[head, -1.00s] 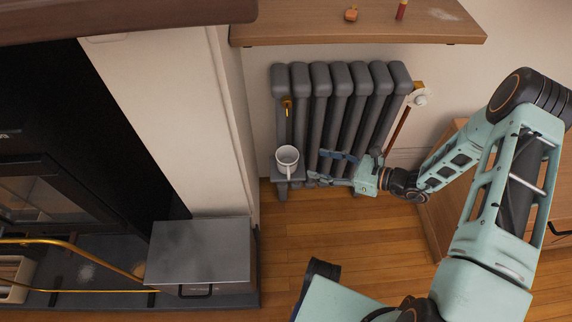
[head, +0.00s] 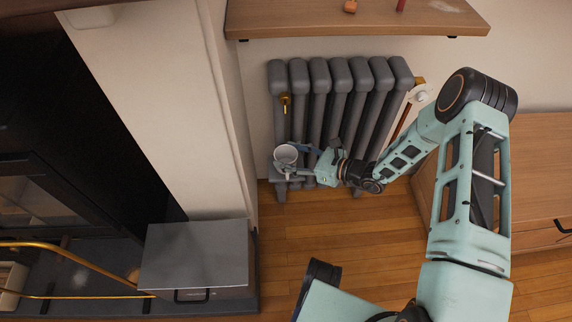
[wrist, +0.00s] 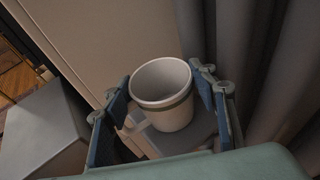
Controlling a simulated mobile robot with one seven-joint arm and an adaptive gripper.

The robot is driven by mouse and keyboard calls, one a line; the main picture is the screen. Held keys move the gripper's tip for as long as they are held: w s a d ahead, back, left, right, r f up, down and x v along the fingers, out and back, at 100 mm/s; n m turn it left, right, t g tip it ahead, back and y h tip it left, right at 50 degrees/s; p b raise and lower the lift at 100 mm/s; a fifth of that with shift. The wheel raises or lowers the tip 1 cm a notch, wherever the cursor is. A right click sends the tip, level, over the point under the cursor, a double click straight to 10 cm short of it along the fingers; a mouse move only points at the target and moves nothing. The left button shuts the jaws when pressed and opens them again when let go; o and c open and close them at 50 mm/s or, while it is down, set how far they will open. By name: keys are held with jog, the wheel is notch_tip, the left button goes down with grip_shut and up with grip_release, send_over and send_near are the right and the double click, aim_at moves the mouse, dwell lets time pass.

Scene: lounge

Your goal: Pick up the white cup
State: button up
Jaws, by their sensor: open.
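The white cup (head: 286,155) stands upright on a small grey stand (head: 280,170) in front of the radiator's left end. In the wrist view the cup (wrist: 163,98) sits between the two fingers, its handle toward the lower left. My gripper (wrist: 160,110) is open, with one blue-padded finger on each side of the cup. The right finger is very close to the cup; I cannot tell whether it touches. In the head view my gripper (head: 304,160) reaches in from the right at the cup's level, and its near finger partly overlaps the cup's lower part.
The grey radiator (head: 339,100) stands right behind the cup. A wooden shelf (head: 350,20) is above it. A grey metal box (head: 195,258) stands at the lower left by the fireplace. A wooden cabinet (head: 500,165) is at the right. The floor (head: 310,225) in front is clear.

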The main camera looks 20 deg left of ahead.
jog(key=shift+a, duration=0.1)
jog(key=c, duration=1)
